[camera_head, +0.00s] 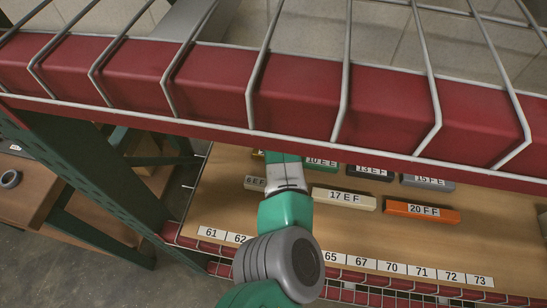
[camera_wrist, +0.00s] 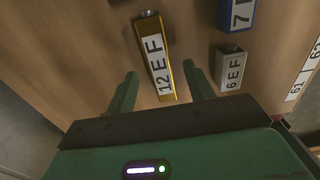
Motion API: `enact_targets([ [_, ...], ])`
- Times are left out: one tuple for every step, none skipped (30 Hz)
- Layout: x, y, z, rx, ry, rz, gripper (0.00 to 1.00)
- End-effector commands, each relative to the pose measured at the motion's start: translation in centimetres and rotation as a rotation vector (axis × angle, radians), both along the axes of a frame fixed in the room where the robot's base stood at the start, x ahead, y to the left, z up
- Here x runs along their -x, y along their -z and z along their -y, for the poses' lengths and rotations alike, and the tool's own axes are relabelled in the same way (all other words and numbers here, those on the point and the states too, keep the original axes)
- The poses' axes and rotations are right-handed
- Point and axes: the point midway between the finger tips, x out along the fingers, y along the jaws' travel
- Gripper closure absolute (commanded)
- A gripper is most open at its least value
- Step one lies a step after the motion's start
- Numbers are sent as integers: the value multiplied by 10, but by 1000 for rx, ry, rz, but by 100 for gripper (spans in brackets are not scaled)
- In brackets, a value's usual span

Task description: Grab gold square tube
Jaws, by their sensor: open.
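The gold square tube (camera_wrist: 146,29), labelled "12 E F", lies on the wooden shelf in the wrist view. In the head view only a small piece of the gold tube (camera_head: 258,154) shows below the red beam, beside my arm. My gripper (camera_wrist: 160,77) is open, with one green finger on each side of the tube's near end. The fingers look apart from the tube, and I cannot tell their exact height. In the head view my gripper is mostly hidden behind the beam.
A grey tube labelled "6 E F" (camera_wrist: 231,68) lies close right of my gripper, and a blue one (camera_wrist: 237,15) beyond it. A cream tube (camera_head: 344,199) and an orange tube (camera_head: 421,212) lie on the shelf. A red beam (camera_head: 300,100) with wire mesh hangs above.

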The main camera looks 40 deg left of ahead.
Motion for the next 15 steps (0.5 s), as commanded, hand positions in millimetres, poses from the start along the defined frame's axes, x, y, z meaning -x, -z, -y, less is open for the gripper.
enact_targets([
  [-1, 18, 0, 1, 1, 0, 47],
  [0, 23, 0, 1, 1, -2, 47],
  [0, 28, 0, 1, 0, -2, 47],
  [0, 30, 0, 1, 0, -1, 47],
  [0, 30, 0, 1, 0, -1, 47],
  [0, 29, 0, 0, 0, 0, 47],
  [0, 28, 0, 0, 0, 0, 47],
  [0, 28, 0, 0, 0, 0, 47],
  [0, 28, 0, 0, 0, 0, 47],
  [0, 28, 0, 0, 0, 0, 47],
  [0, 28, 0, 0, 0, 0, 53],
  [0, 28, 0, 0, 0, 0, 61],
  [0, 28, 0, 0, 0, 0, 67],
  [0, 28, 0, 0, 0, 0, 73],
  [0, 28, 0, 0, 0, 0, 81],
])
